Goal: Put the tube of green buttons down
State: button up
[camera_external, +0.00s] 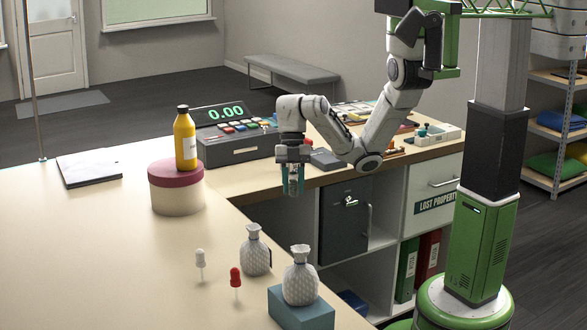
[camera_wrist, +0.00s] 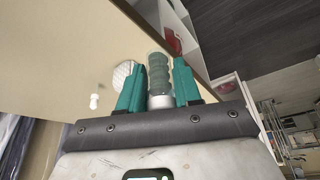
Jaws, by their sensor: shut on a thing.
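The tube of green buttons (camera_wrist: 158,76) is between my two teal fingers in the wrist view, a clear tube with a grey-green stack and a pale end. My gripper (camera_external: 293,182) is shut on it and points down, in front of the counter's inner edge in the external view. There the tube is mostly hidden by the fingers. My gripper also shows in the wrist view (camera_wrist: 158,88). The cream counter (camera_external: 110,230) spreads to the left and front. I cannot tell how high the tube is above it.
A round box (camera_external: 177,198) carries a yellow bottle (camera_external: 185,140). Two pale textured sacks stand at the front, one (camera_external: 256,256) on the counter, one (camera_external: 300,281) on a blue block (camera_external: 288,309). A white pin (camera_external: 200,260) and red pin (camera_external: 236,279) are nearby. The left counter has free room.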

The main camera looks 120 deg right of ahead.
jog(key=shift+f+b, duration=0.5)
jog(key=shift+b, duration=0.55)
jog(key=b, duration=0.2)
jog(key=shift+w+d+f+b, duration=0.2)
jog(key=shift+w+f+b, duration=0.1)
jog(key=shift+f+b, duration=0.1)
jog(key=w+f+b, duration=0.1)
jog(key=w+f, duration=0.1)
jog(key=w, duration=0.2)
jog(key=w+d+f+b, duration=0.1)
jog(key=w+f, duration=0.1)
jog(key=w, duration=0.2)
jog(key=w+f+b, duration=0.1)
jog(key=w+f, duration=0.2)
jog(key=w, duration=0.1)
jog(key=shift+w+d+b, duration=0.1)
jog(key=shift+d+b, duration=0.1)
jog(key=shift+b, duration=0.1)
jog(key=shift+w+f, duration=0.25)
jog(key=shift+f, duration=0.15)
jog(key=shift+w+f, duration=0.15)
jog(key=shift+f, duration=1.5)
jog(key=shift+f, duration=0.1)
